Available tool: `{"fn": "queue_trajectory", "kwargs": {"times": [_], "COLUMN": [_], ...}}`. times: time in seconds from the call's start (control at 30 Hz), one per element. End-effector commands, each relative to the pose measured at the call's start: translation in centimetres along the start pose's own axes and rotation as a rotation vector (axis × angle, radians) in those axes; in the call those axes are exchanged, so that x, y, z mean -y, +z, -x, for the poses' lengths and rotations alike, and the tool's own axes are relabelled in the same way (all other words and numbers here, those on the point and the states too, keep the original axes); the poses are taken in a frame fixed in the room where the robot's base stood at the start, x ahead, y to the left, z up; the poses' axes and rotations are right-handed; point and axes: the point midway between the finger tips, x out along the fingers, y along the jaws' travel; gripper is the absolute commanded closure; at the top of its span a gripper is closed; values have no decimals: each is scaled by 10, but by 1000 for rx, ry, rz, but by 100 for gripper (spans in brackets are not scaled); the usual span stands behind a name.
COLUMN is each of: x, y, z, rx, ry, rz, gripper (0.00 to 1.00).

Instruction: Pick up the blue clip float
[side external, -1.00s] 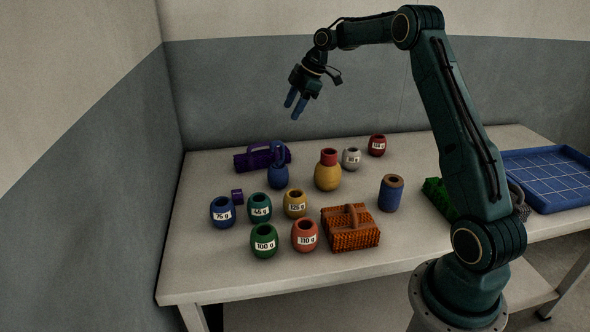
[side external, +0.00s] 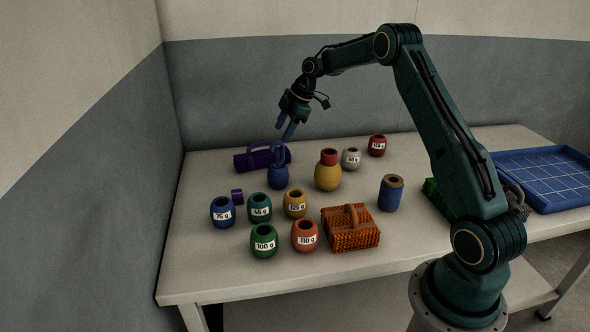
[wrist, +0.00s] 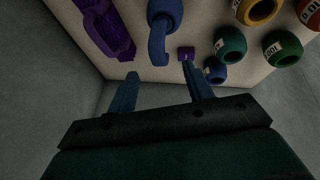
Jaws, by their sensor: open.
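The blue clip float (side external: 278,176) stands on the table near the back left, with a blue loop on its top. It also shows in the wrist view (wrist: 160,30), beyond and between my fingertips. My gripper (side external: 287,132) is open and empty, in the air just above the float's loop in the side view. In the wrist view my two blue fingers (wrist: 160,68) are spread apart and not touching anything.
A purple roll with a handle (side external: 250,160) lies left of the float. A yellow float with a red neck (side external: 327,176) stands to its right. Several labelled floats, including a teal one (side external: 259,207), and a small purple piece (side external: 237,196) are in front. A blue gridded tray (side external: 545,180) is far right.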

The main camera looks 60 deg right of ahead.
Motion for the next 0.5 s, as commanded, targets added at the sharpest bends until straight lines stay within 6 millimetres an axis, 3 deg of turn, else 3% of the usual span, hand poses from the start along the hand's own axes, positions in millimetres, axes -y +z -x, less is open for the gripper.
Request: {"fn": "queue_trajectory", "kwargs": {"times": [0.5], "x": [0], "y": [0], "z": [-19], "rx": [0], "ry": [-1], "rz": [0], "gripper": [49]}}
